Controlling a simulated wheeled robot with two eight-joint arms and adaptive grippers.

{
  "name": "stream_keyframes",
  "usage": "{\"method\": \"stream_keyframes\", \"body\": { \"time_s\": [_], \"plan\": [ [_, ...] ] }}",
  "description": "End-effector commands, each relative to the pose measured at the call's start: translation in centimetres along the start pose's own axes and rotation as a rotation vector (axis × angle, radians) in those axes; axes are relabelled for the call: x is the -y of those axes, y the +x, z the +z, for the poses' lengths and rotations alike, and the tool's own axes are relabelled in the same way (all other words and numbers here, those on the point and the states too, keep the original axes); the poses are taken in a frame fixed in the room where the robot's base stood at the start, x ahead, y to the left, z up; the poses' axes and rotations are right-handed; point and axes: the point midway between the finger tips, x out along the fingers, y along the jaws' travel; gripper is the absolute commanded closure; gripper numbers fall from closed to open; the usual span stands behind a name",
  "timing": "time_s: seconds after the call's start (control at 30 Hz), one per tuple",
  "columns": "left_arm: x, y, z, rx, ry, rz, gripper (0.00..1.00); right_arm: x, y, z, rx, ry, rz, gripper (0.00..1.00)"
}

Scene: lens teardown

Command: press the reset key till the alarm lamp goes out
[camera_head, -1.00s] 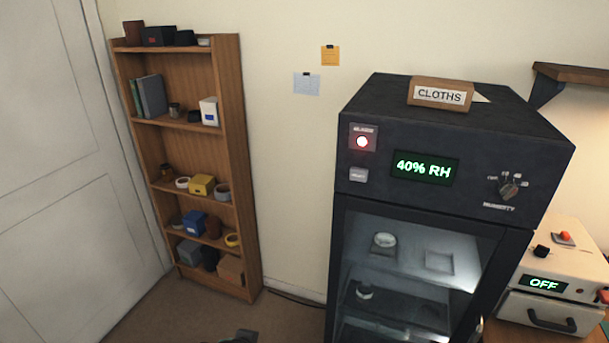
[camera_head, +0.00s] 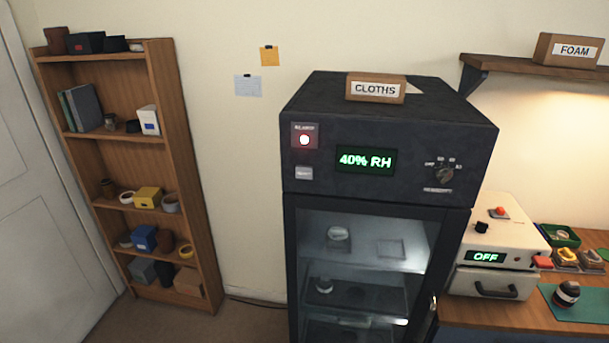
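The reset key (camera_head: 304,173), a small light grey key, sits just below the lamp. Its lettering is too small to read surely. The cabinet (camera_head: 392,100) carries a green display (camera_head: 366,160) reading 40% RH and a knob (camera_head: 444,174) to the right. Its glass door is shut, with a few small items on the shelves inside. Neither of my grippers shows in the view now.
A box marked CLOTHS (camera_head: 376,89) lies on top of the cabinet. A wooden bookshelf (camera_head: 168,150) stands at left. At right, a white device (camera_head: 500,235) reading OFF stands on a bench beside a green mat (camera_head: 590,305). Floor (camera_head: 250,318) shows between bookshelf and cabinet.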

Motion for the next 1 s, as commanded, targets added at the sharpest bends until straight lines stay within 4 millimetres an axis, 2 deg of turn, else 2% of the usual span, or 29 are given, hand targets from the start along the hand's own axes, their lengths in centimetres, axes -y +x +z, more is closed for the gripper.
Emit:
{"method": "stream_keyframes", "body": {
  "time_s": [0.03, 0.13, 1.0],
  "plan": [
    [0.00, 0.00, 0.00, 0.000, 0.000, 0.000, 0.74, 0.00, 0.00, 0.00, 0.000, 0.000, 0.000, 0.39],
    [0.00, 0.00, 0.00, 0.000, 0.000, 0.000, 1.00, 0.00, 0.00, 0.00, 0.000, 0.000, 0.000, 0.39],
    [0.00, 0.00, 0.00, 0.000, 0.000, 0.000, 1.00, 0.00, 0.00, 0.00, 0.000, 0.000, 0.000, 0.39]
  ]
}}
